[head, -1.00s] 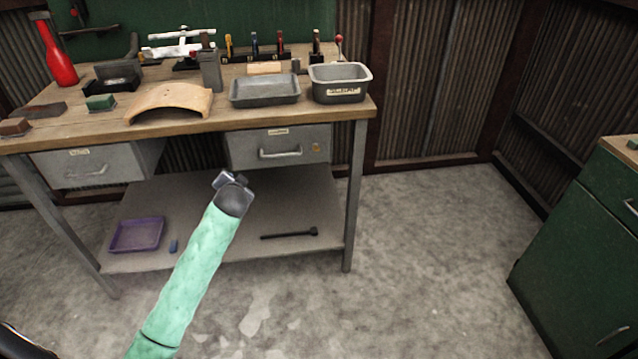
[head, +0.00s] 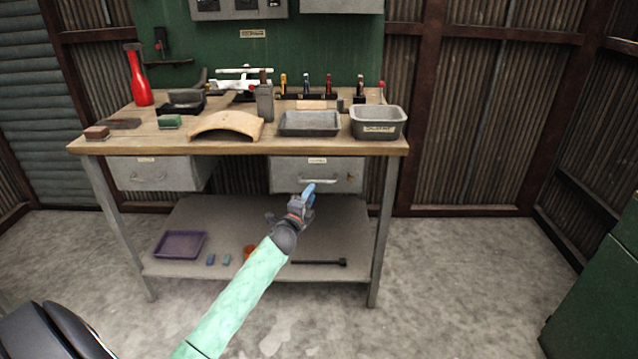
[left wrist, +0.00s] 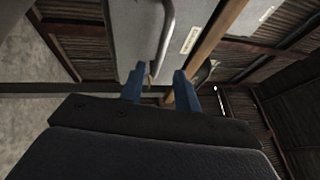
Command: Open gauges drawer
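Two grey drawers hang under the workbench top: a left drawer (head: 190,174) and a right drawer (head: 283,176). Both look shut, and their labels are too small to read. The right drawer has a bar handle (head: 318,189) and a small brass-coloured spot at its right. My left gripper (head: 309,189) is just in front of the right drawer's handle. In the left wrist view its blue fingers (left wrist: 160,88) are apart and empty, with a handle (left wrist: 167,35) and a label (left wrist: 190,40) ahead of them. Contact cannot be told. My right gripper is out of view.
The bench top (head: 240,147) overhangs the drawers. It carries a grey bin (head: 378,122), a tray (head: 310,123) and a curved wooden piece (head: 226,125). A lower shelf (head: 220,215) holds a purple tray (head: 180,245) and a dark tool (head: 320,263). Floor in front is clear.

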